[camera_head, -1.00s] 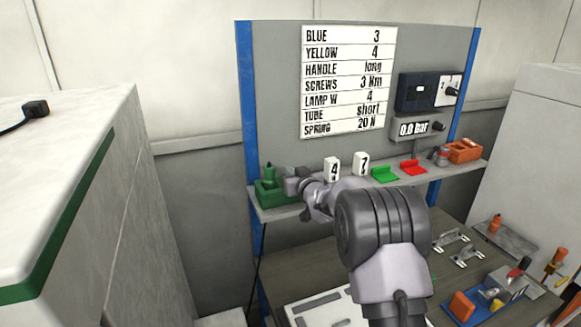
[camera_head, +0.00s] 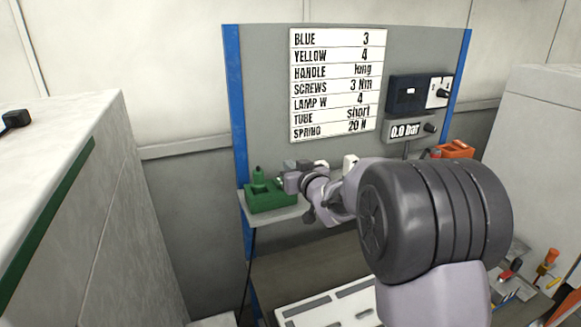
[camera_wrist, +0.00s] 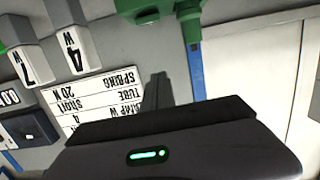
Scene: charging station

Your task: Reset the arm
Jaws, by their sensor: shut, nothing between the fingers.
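My gripper (camera_head: 287,179) is at the left end of the shelf, just right of the green holder (camera_head: 268,199) in the head view. It is shut and empty. In the wrist view its dark fingers (camera_wrist: 158,92) point up, close together. A green peg-like piece (camera_head: 257,178) stands upright in the holder. Green parts also show at the top edge of the wrist view (camera_wrist: 192,18), apart from the fingers. My arm reaches in from the lower right, and its large joint hides the right part of the shelf.
A panel with a white sign (camera_head: 334,85) stands behind the shelf (camera_head: 285,216). Gauges (camera_head: 408,95) sit at its right. White blocks marked 4 and 7 (camera_wrist: 72,50) show in the wrist view. A white cabinet (camera_head: 50,200) is at left. A workbench lies below.

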